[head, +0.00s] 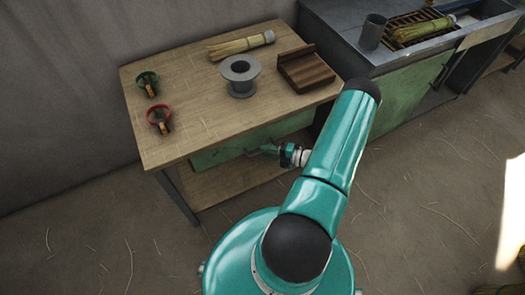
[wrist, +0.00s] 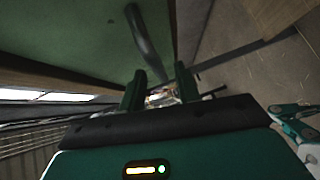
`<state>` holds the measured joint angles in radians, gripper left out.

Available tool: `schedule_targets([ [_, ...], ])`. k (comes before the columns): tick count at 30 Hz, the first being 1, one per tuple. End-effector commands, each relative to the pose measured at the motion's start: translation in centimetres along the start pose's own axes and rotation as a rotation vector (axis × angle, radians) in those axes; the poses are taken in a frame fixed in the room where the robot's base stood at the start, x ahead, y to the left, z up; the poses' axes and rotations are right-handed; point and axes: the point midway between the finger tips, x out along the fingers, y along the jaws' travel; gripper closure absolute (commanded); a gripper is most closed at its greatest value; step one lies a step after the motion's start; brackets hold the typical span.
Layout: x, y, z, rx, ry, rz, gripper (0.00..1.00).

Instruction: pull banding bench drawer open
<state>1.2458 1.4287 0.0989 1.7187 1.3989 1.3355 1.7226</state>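The wooden-topped banding bench (head: 190,105) stands left of centre in the head view. Its green drawer front (head: 215,154) shows under the front edge of the top and looks shut. In the wrist view the green drawer front (wrist: 75,45) fills the upper left, with a grey bar handle (wrist: 146,42) on it. My gripper (head: 268,150) is at the drawer front, below the top's edge. In the wrist view my gripper (wrist: 158,78) has its two fingers apart, and the handle's lower end runs toward the gap between them. I cannot tell whether they touch it.
On the bench top are a grey spool (head: 240,75), a brown wooden block (head: 305,70), a straw bundle (head: 240,45), and a green-ringed (head: 148,82) and a red-ringed tool (head: 160,118). A green-fronted metal bench (head: 410,95) stands to the right. The floor in front has scattered straw.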

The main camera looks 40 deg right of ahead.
Motion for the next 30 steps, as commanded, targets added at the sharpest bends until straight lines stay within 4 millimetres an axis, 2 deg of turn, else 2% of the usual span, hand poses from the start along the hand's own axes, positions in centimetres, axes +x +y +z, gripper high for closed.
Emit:
schedule_targets([
  [3, 1.6, 0.0, 0.0, -0.001, 0.002, 0.0, 0.67],
  [6, 2.3, 0.0, 0.0, 0.0, 0.0, 0.0, 0.67],
  [15, 2.5, 0.0, 0.0, 0.0, 0.0, 0.0, 0.67],
  [20, 2.5, 0.0, 0.0, 0.0, 0.0, -0.001, 0.99],
  [30, 2.2, -0.1, -0.2, 0.0, 0.0, -0.001, 1.0],
])
